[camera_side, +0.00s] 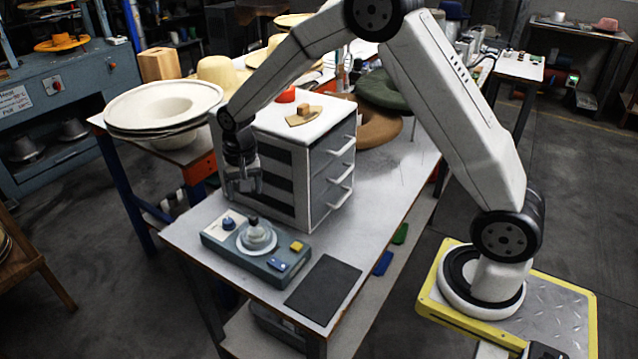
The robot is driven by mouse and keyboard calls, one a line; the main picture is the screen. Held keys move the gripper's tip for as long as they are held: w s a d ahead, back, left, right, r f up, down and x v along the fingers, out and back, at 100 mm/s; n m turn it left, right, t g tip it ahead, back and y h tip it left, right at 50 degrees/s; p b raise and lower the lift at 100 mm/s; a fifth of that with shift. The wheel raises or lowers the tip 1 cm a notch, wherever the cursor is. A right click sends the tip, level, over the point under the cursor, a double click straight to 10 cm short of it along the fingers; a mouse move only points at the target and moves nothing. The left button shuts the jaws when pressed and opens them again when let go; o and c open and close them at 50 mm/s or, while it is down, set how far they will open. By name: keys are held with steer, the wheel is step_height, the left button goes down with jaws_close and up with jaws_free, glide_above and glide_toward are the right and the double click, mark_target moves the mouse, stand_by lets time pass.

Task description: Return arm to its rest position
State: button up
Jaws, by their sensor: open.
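My gripper (243,192) hangs at the end of my arm, pointing down, above the back left part of a blue-grey control box (225,240). It is open, and I see nothing between its fingers. The gripper appears apart from the box.
A white drawer cabinet (330,178) stands close behind my gripper, with a small wooden block (304,109) and a red item (286,95) on top. Pale hats (165,108) are stacked at the left. A dark mat (323,289) lies flat at the table's front right.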

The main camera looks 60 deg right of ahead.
steer(key=s+r+n+t, duration=0.1)
steer(key=s+n, duration=0.6)
steer(key=s, duration=1.4)
steer(key=shift+s+r+t, duration=0.15)
steer(key=shift+r+t, duration=0.25)
steer(key=shift+r, duration=0.2)
